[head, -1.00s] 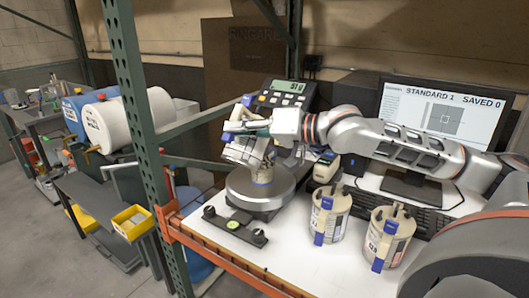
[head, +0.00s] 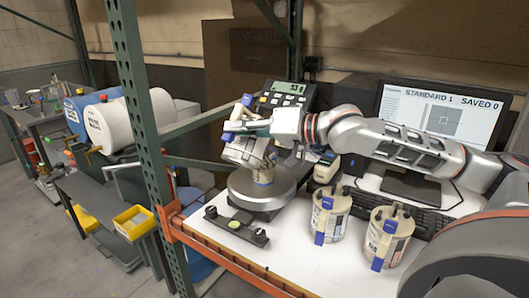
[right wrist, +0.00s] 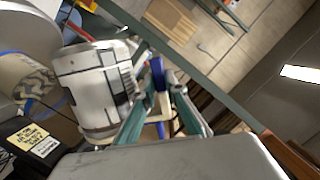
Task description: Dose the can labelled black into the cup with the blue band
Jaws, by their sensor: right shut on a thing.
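My right gripper (head: 258,128) is shut on a pale can (head: 246,152) and holds it tilted above the scale (head: 262,192). In the right wrist view the can (right wrist: 96,92) shows a white body with dark label patches; its colour name cannot be read. A blue part (right wrist: 158,78) of its handle shows between the fingers (right wrist: 160,112). A small pale cup (head: 263,172) stands on the scale under the can, partly hidden by it. In the right wrist view the cup (right wrist: 24,82) shows a blue band. My left gripper is not in view.
Two pale cans with blue handles, one (head: 330,218) nearer the scale and one (head: 389,240) farther right, stand on the white bench. The scale's display (head: 288,88) is lit. A bar with a green level (head: 236,226) lies before the scale. A green rack post (head: 146,140) stands left.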

